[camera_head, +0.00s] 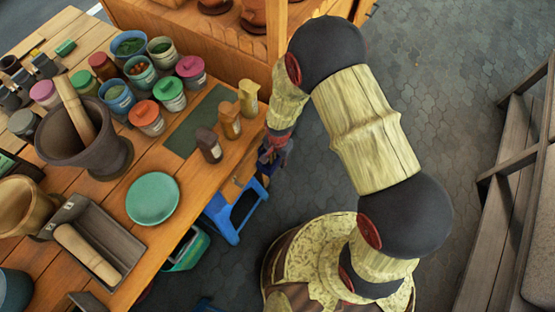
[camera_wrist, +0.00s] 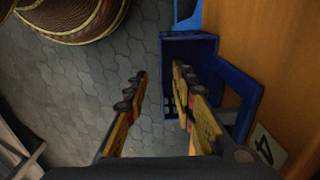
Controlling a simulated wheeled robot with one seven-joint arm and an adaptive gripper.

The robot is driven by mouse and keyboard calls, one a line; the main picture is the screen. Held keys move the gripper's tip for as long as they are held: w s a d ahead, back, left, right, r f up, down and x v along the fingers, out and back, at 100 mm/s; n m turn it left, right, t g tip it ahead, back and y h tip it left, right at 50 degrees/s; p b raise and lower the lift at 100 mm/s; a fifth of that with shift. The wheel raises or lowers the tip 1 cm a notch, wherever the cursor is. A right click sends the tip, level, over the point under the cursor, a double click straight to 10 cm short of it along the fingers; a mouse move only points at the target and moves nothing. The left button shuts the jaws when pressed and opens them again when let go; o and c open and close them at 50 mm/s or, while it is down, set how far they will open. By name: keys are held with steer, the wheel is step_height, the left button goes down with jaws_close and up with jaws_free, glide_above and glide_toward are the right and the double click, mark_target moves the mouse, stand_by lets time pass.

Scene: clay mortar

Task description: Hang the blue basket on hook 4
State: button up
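The dark blue basket (camera_wrist: 189,47) is beside the wooden table side in the wrist view, with its open frame-like back part (camera_wrist: 243,100) close to the wood. A label reading 4 (camera_wrist: 264,146) is on the wood just below that part. The hook itself is hidden. My gripper (camera_wrist: 160,74) is open: the left finger stands clear of the basket over the floor, and the right finger overlaps the basket's opening. I cannot tell whether the right finger touches it. In the head view my gripper (camera_head: 277,152) is at the table's right edge, with a little of the basket (camera_head: 264,180) showing below it.
The wooden table (camera_head: 190,195) holds several jars, a mortar (camera_head: 105,160), a green plate (camera_head: 152,198) and bottles near its right edge. A wooden bench (camera_head: 500,200) is at right; paved floor between is free.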

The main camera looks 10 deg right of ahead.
step_height(320, 180, up, 12)
stand_by(0.4)
steer(key=s+d+n+g, duration=0.1)
steer(key=s+d+n, duration=0.1)
steer(key=s+n, duration=0.25)
steer(key=s+d+r+n+t, duration=0.1)
steer(key=s+d+r+t, duration=0.1)
steer(key=r, duration=0.9)
steer(key=s+d+r+n+t, duration=0.1)
steer(key=s+d+r, duration=0.3)
steer(key=r, duration=0.8)
steer(key=s+d+r+n+t, duration=0.1)
steer(key=s+d+r+t, duration=0.2)
steer(key=r, duration=0.9)
steer(key=d, duration=0.3)
steer(key=shift+s+d+t, duration=0.25)
steer(key=shift+s+t, duration=0.05)
steer(key=shift+a, duration=0.1)
